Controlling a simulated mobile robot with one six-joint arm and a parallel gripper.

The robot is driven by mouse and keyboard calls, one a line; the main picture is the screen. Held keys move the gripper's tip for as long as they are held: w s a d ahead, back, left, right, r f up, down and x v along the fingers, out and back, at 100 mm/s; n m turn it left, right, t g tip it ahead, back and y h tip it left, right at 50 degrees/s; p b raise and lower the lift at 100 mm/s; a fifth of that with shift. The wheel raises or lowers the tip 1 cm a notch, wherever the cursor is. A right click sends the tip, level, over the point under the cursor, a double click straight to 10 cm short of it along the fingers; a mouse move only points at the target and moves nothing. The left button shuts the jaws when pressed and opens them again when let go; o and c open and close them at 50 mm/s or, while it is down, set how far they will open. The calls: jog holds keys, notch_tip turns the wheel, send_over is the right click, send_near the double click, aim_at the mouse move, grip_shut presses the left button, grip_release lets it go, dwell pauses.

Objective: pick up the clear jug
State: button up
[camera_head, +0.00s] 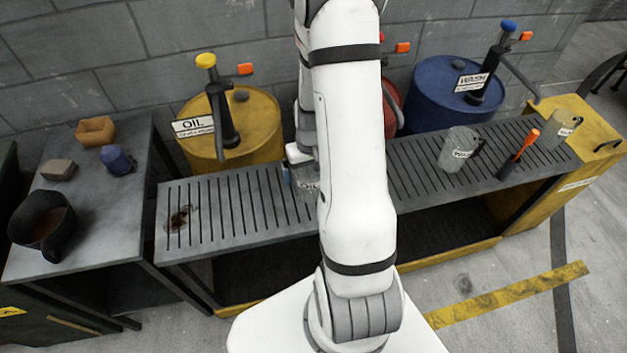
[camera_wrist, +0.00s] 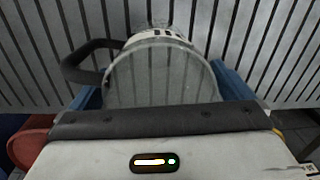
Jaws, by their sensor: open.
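A clear jug (camera_wrist: 160,75) with a dark handle stands on the slatted bench between the blue fingers of my open gripper (camera_wrist: 158,88) in the wrist view. Its handle sticks out to the left, and its lower part is hidden by my gripper. Two more clear jugs, one (camera_head: 457,151) at mid-right and one (camera_head: 561,124) at the far right, stand on the bench.
The slatted bench (camera_head: 240,212) runs across the view. A dark orange-tipped tool (camera_head: 515,158) is between the right jugs.

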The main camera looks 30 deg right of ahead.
jog(key=shift+c, duration=0.4)
jog(key=c, duration=0.9)
jog(key=shift+r, duration=0.1)
jog(key=shift+c, duration=0.2)
